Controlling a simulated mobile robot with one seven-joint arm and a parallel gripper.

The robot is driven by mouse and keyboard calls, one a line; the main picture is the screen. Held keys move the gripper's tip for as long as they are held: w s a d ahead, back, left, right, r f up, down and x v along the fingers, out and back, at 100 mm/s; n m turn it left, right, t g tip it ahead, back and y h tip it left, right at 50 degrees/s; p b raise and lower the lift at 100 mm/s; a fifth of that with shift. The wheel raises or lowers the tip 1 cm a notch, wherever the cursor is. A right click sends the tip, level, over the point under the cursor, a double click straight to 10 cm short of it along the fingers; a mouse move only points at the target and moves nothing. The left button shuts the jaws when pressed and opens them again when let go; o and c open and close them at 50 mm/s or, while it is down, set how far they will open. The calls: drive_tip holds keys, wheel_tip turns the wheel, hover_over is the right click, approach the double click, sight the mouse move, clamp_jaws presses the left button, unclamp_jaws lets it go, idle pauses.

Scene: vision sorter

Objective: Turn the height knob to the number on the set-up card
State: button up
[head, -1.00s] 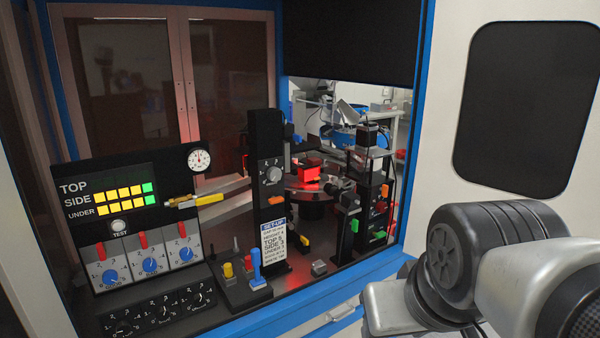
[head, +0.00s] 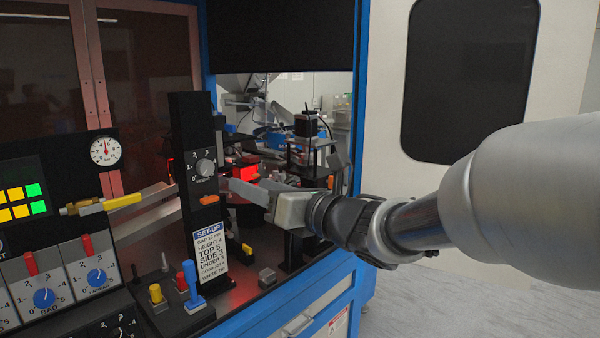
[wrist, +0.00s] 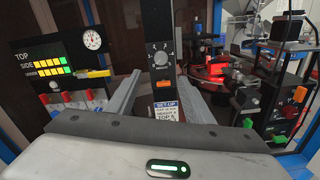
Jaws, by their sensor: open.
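The height knob (head: 205,167) is a grey round knob with a numbered dial, high on a black upright post (head: 189,220). It also shows in the wrist view (wrist: 161,58). Its exact pointer setting is too small to read surely. The white set-up card (head: 210,252) with a blue heading is on the post below the knob; its height line appears to read 4. My gripper (head: 233,187) is right of the post in the head view, apart from the knob. In the wrist view its two grey fingers (wrist: 158,77) are spread, with the knob just beyond and between them.
An orange block (head: 209,199) sits on the post between knob and card. A panel with red levers and blue knobs (head: 44,298) stands left, with a round gauge (head: 106,151) above. Blue and yellow upright pegs (head: 193,285) stand low in front. A red-lit unit is behind my gripper.

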sight(208, 167)
drive_tip(key=p+x, duration=0.1)
drive_tip(key=x, duration=1.5)
drive_tip(key=shift+w, duration=0.25)
drive_tip(key=c, duration=1.1)
drive_tip(key=shift+o, duration=0.2)
